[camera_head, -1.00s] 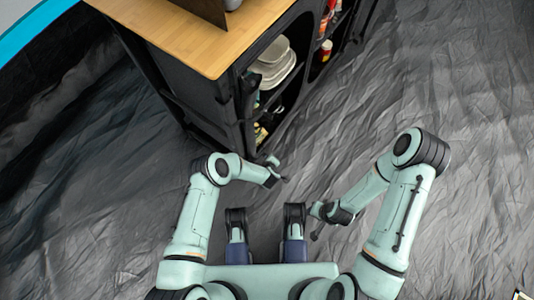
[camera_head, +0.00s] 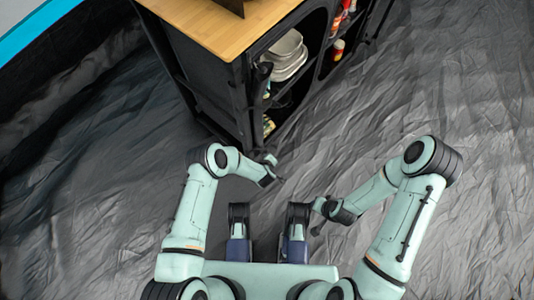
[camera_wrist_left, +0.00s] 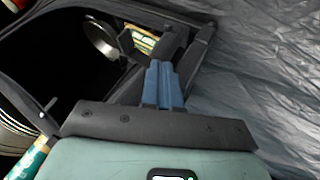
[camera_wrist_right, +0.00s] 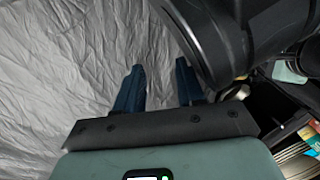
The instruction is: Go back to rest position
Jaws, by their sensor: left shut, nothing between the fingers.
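My left gripper (camera_head: 272,162) is held low in front of my body, near the lower front of the black cabinet. In the left wrist view its blue fingers (camera_wrist_left: 162,82) are together with nothing between them. My right gripper (camera_head: 317,222) is folded in close to my base. In the right wrist view its two dark blue fingers (camera_wrist_right: 158,88) stand apart and nothing lies between them. Both arms are bent at the elbow, and both grippers are clear of the cabinet in the head view.
The black cabinet (camera_head: 213,82) with a wooden top (camera_head: 225,25) stands ahead. Its open shelves hold white dishes (camera_head: 286,52) and a red can (camera_head: 338,48). Crinkled grey floor (camera_head: 450,80) is free to the right. The tent wall with a blue stripe (camera_head: 38,30) is at upper left.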

